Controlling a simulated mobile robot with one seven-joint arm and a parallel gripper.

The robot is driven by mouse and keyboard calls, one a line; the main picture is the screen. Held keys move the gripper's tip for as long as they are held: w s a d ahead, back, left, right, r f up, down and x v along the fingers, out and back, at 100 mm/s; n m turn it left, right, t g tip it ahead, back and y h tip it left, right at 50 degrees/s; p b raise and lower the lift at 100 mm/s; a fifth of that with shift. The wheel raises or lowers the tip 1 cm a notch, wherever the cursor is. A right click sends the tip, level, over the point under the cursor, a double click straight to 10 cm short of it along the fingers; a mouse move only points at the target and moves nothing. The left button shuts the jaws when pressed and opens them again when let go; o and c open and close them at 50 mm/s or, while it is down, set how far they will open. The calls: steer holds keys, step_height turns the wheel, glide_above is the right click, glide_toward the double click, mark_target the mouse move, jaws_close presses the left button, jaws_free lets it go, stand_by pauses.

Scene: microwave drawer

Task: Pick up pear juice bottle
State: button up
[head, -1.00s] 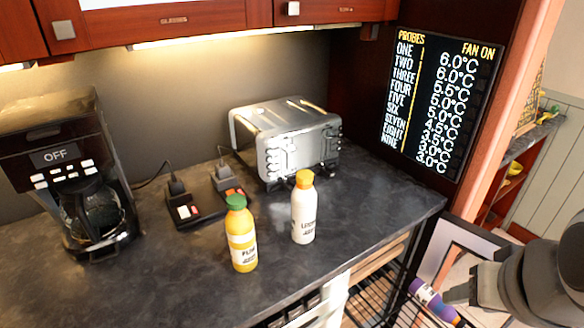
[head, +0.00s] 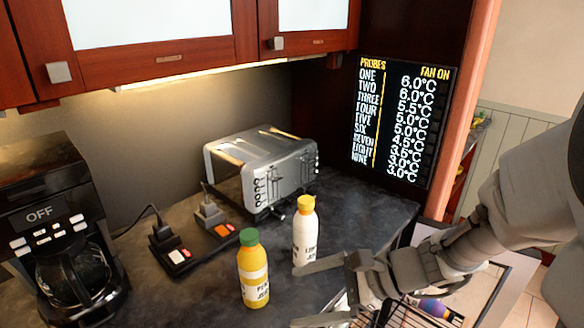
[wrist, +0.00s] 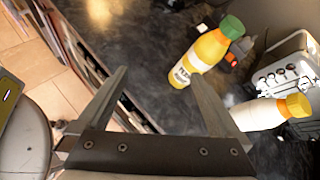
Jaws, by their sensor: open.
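The pear juice bottle (head: 254,272) is yellow with a green cap and a pale label band. It stands upright on the dark counter and also shows in the wrist view (wrist: 203,56). My gripper (head: 300,296) is open and empty, at the counter's front edge to the right of the bottle. Its fingers point toward the bottle, apart from it. In the wrist view the finger gap (wrist: 158,76) shows bare counter, and the bottle is beyond the right finger. A white bottle with an orange cap (head: 306,232) stands behind; one finger overlaps its base in the head view.
A silver toaster (head: 262,170) stands behind the bottles. A power strip (head: 200,250) with plugs lies left of them. A black coffee maker (head: 62,240) stands at the left. Cabinets hang above. A purple-labelled item (head: 432,306) lies low at the right.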

mark_target(264, 278)
steer(key=w+f+m+t+y, duration=0.1)
steer(key=w+f+m+t, duration=0.2)
steer(key=w+m, duration=0.25)
steer(key=x, duration=1)
steer(key=shift+w+a+f, duration=0.1)
steer(key=shift+w+a, duration=0.05)
steer(key=shift+a, duration=0.15)
steer(key=shift+m, duration=0.25)
steer(key=shift+x, duration=3)
steer(key=shift+w+d, duration=0.15)
steer(key=shift+c, duration=0.3)
jaws_close()
